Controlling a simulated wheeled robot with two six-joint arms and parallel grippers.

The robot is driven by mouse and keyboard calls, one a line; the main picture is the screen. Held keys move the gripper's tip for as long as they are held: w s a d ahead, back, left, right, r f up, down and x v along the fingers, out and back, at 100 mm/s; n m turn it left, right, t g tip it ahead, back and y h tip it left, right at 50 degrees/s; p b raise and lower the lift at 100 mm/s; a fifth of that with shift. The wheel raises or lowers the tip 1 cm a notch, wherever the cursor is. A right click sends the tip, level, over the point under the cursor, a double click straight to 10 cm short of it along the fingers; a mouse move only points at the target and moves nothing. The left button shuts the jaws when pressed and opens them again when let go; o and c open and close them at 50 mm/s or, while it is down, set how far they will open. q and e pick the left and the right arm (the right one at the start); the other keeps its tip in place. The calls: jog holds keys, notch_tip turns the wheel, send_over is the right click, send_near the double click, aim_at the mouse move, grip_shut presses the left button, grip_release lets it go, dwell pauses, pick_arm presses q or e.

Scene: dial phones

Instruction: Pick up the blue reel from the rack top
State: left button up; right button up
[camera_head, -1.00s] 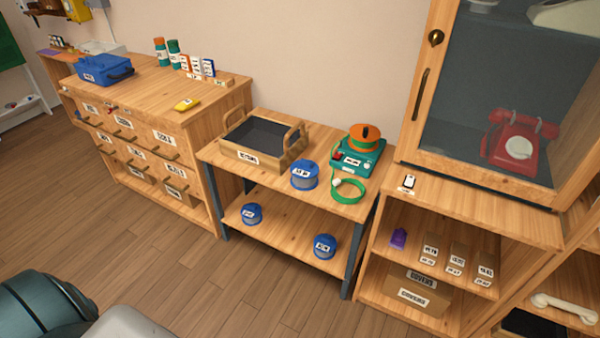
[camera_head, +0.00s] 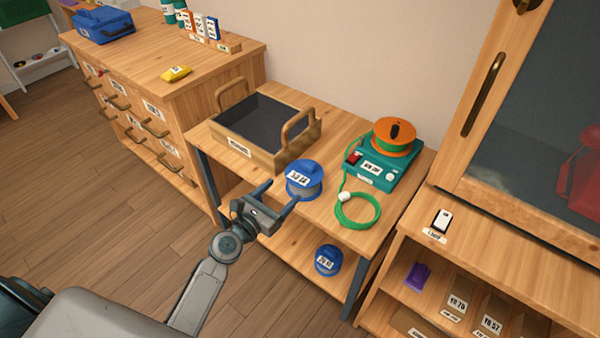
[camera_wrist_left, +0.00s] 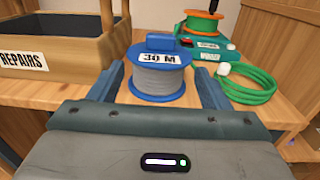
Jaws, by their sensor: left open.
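The blue reel (camera_head: 304,180) with grey line and a white label stands upright on the rack top (camera_head: 336,118), near its front edge. In the left wrist view the reel (camera_wrist_left: 159,76) reads "30 M" and sits centred between the fingers. My left gripper (camera_head: 281,195) is open in front of the reel, its fingers pointing at it. In the wrist view the gripper's two fingers (camera_wrist_left: 163,88) show on either side of the reel's lower part; I cannot tell whether they touch it. My right gripper is not in view.
A wooden repairs tray (camera_head: 290,151) stands left of the reel. A teal device (camera_head: 372,176) with an orange reel (camera_head: 394,136) and green cable (camera_head: 340,212) stands to the right. Another blue reel (camera_head: 328,260) is on the lower shelf. A cabinet (camera_head: 490,262) is at right.

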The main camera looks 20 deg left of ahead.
aim_at(305, 168)
pick_arm(q)
jog(key=x, duration=1)
jog(key=shift+w, duration=0.2)
jog(key=c, duration=1.4)
jog(key=shift+r, duration=0.1)
jog(key=shift+r, duration=0.2)
